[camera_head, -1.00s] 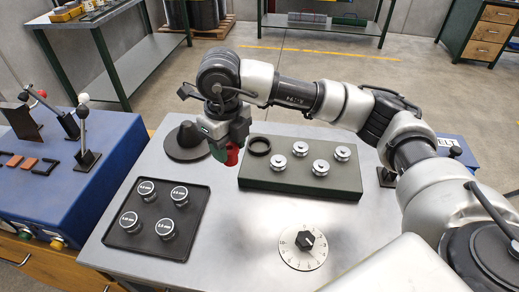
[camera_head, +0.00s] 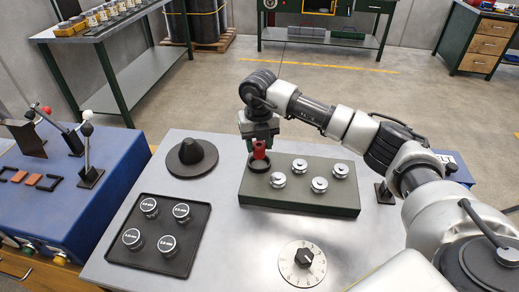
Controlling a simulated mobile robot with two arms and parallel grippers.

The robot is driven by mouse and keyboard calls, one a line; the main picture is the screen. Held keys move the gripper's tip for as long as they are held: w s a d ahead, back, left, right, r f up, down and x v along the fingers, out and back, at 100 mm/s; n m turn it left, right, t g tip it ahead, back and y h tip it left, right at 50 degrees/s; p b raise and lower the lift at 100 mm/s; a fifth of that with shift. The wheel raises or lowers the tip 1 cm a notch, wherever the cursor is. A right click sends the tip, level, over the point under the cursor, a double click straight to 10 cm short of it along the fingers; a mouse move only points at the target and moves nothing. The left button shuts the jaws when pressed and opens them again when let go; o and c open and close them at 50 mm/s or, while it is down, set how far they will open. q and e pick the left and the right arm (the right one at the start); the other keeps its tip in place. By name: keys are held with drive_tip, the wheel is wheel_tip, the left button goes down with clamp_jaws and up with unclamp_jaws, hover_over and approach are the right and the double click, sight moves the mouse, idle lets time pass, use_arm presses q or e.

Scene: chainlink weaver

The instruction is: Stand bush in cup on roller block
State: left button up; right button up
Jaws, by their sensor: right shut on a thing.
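The roller block (camera_head: 299,207) is a dark green slab on the metal table, with several silver rollers on its top. The cup (camera_head: 250,166) is a black ring at the block's back left corner. My right gripper (camera_head: 260,146) points down over the cup and is shut on the red bush (camera_head: 259,150). The bush is upright, with its lower end at or just above the cup's opening. I cannot tell whether it is inside the rim. My left gripper is not in view.
A black cone on a round base (camera_head: 192,157) stands left of the block. A black tray (camera_head: 133,252) with several silver-topped weights lies at front left. A dial (camera_head: 302,263) sits at the front. A blue lever console (camera_head: 105,185) stands at the left.

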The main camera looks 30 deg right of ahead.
sight(259, 154)
drive_tip(key=shift+w+d+f, duration=0.2)
wheel_tip(259, 154, down, 4)
drive_tip(key=shift+r+p, duration=0.15)
drive_tip(key=shift+p, duration=0.6)
drive_tip(key=shift+f, duration=0.2)
drive_tip(key=shift+f+b, duration=0.2)
drive_tip(key=shift+b, duration=0.1)
drive_tip(key=o, duration=0.9)
drive_tip(key=shift+r, duration=0.1)
